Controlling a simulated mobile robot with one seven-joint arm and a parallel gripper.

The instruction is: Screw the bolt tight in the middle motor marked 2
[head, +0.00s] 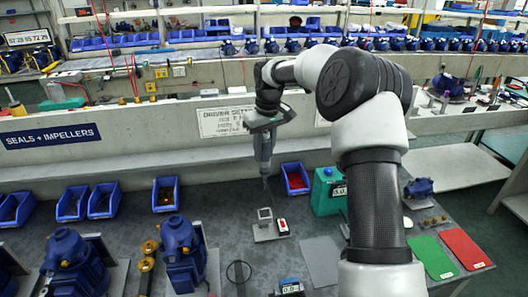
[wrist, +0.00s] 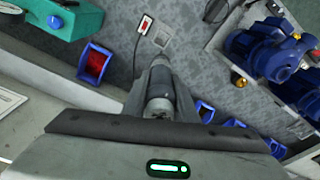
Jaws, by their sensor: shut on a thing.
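My gripper (head: 268,122) is raised over the back of the bench and is shut on a grey power driver (head: 264,150). The driver hangs down with its bit pointing at the bench, apart from any motor. In the wrist view the driver (wrist: 160,90) points away from the camera. One blue motor (head: 182,252) stands on a grey plate left of the driver. Another blue motor (head: 68,258) stands further left, and a third is partly cut off at the left edge. Two blue motors (wrist: 256,55) show in the wrist view. I cannot read a number 2 or make out the bolt.
A small stand with a red switch (head: 282,226) sits below the driver. A teal box (head: 328,192) and a blue bin with red parts (head: 295,179) are to its right. Blue bins (head: 73,203) line the back left. Brass parts (head: 148,249) stand between motors. Green (head: 430,257) and red (head: 466,248) mats lie right.

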